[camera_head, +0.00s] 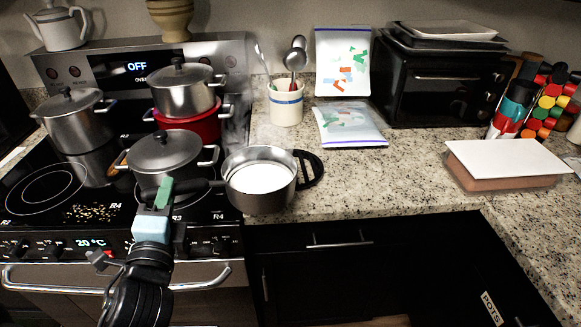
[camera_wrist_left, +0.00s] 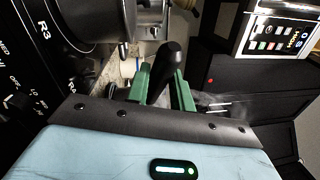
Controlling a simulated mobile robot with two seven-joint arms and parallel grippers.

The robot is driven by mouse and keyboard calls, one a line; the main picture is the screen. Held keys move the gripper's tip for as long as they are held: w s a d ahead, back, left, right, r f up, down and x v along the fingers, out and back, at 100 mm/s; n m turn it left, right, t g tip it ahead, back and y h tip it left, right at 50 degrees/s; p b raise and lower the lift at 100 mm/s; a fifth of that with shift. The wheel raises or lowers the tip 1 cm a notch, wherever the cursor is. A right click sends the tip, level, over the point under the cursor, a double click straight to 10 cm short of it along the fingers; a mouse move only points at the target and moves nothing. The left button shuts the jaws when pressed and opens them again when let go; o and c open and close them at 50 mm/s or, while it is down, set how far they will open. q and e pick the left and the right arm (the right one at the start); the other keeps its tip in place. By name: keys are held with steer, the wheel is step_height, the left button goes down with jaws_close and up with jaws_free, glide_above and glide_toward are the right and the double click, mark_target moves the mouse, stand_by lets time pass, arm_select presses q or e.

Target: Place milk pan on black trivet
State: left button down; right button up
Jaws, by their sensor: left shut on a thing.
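The milk pan (camera_head: 240,198) is a steel pan with a white content and a black handle, at the counter's left edge in the head view. My left gripper (camera_head: 164,192) is shut on its black handle, left of the bowl. In the left wrist view, the green fingers of my left gripper (camera_wrist_left: 160,88) are on either side of the black handle (camera_wrist_left: 170,60). The black trivet (camera_head: 314,168) lies on the counter, its right part showing beyond the pan, which hides the rest. I cannot tell whether the pan touches it. My right gripper is not in view.
A lidded pot (camera_head: 165,160) stands on the stove close behind the handle. Other pots, including a red one (camera_head: 192,124), crowd the stove's back. A utensil crock (camera_head: 286,106) and a plastic bag (camera_head: 348,126) are behind the trivet. Counter (camera_head: 400,185) to the right is clear.

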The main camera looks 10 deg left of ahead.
mark_target(224, 166)
arm_select(q)
steer(key=shift+w+d+r, duration=0.1)
steer(key=shift+w+r, duration=0.1)
steer(key=shift+w, duration=0.05)
steer(key=w+d+f, duration=0.1)
steer(key=w+d, duration=0.2)
steer(key=w, duration=1.1)
steer(key=shift+w+d+f, duration=0.15)
steer(key=shift+d+f, duration=0.05)
steer(key=shift+d, duration=0.05)
steer(key=f, duration=0.4)
steer(key=shift+w+d+b, duration=0.1)
steer(key=shift+w+b, duration=0.3)
steer(key=shift+r, duration=0.15)
